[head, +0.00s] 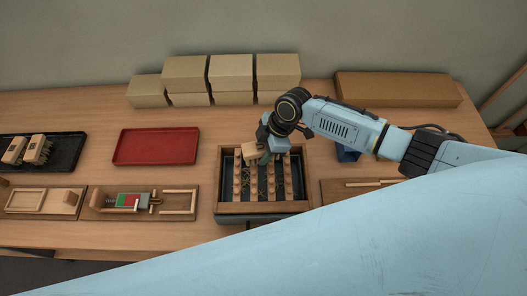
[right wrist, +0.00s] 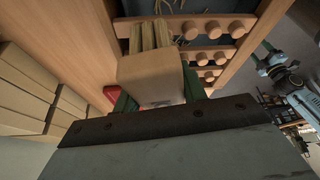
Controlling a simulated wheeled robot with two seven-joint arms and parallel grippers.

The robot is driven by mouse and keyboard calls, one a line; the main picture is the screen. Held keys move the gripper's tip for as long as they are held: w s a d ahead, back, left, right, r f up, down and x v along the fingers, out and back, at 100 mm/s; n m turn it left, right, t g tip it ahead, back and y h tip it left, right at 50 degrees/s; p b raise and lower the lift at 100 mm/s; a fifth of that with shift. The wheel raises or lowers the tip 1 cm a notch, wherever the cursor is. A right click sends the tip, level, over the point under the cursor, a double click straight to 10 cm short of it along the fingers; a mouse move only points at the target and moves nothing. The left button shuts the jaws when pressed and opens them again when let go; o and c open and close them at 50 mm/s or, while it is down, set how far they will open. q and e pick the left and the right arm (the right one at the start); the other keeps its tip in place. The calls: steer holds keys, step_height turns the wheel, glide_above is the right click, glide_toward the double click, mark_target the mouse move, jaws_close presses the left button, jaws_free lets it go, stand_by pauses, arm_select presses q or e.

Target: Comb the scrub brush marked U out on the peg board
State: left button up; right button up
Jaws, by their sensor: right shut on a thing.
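My right gripper (head: 268,152) is shut on a scrub brush, a pale wooden block (right wrist: 150,78) with tan bristles. Its green fingers (right wrist: 152,98) lie on both sides of the block in the right wrist view. The brush (head: 251,150) is at the back left part of the peg board (head: 262,207), a framed dark board with rows of round wooden pegs (right wrist: 215,30). The bristles point toward the pegs; I cannot tell whether they touch. No mark U is readable.
A black tray (head: 75,160) with two brushes lies far left, and a red tray (head: 157,147) is empty. Wooden fixtures (head: 140,203) stand in front. Cardboard boxes (head: 230,72) line the back. A blue object (head: 346,154) sits right of the board.

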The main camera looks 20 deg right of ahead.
step_height(320, 180, up, 3)
steer(key=shift+f+p, duration=0.15)
steer(key=shift+p, duration=0.8)
steer(key=shift+r+p, duration=0.75)
steer(key=shift+r, duration=0.65)
